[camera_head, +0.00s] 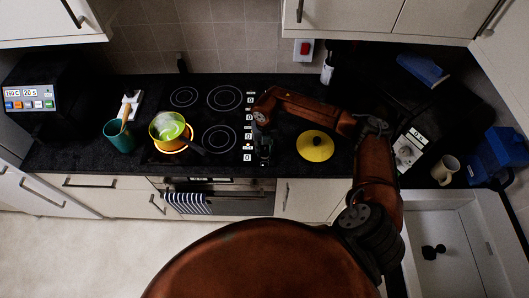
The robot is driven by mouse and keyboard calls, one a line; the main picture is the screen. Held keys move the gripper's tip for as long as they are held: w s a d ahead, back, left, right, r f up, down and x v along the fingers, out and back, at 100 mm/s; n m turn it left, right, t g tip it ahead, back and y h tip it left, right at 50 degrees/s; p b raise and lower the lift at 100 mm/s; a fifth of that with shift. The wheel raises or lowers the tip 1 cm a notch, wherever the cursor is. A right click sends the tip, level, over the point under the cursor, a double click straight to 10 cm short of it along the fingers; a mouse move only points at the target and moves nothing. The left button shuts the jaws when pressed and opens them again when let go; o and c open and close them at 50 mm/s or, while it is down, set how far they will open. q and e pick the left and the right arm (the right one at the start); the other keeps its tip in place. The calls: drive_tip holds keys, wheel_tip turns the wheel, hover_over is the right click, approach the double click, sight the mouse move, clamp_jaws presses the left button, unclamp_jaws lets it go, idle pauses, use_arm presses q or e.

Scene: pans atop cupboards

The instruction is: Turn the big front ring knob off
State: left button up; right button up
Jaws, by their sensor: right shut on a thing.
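The black hob (205,112) has a column of control knobs with white markings (248,146) along its right edge. My right gripper (263,155) is at the front end of this column, pointing down. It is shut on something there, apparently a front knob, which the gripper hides. I cannot tell the knob's angle. The front left ring glows orange under a yellow-green pot (168,126) with light green contents. The front right ring (219,139) is dark and bare. My left gripper is out of view.
A yellow lid (315,146) lies on the counter right of my gripper. The pot's dark handle (193,146) points towards the front right. A teal utensil holder (119,137) stands left of the hob. A mug (445,170) and blue racks are at the right.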

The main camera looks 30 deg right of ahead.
sight(265, 150)
drive_tip(key=shift+w+n+b, duration=0.1)
drive_tip(key=shift+n+b, duration=0.2)
drive_tip(key=shift+n, duration=0.3)
drive_tip(key=shift+r, duration=0.1)
drive_tip(key=o, duration=1.2)
drive_tip(key=shift+c, duration=0.2)
wheel_tip(265, 150, up, 12)
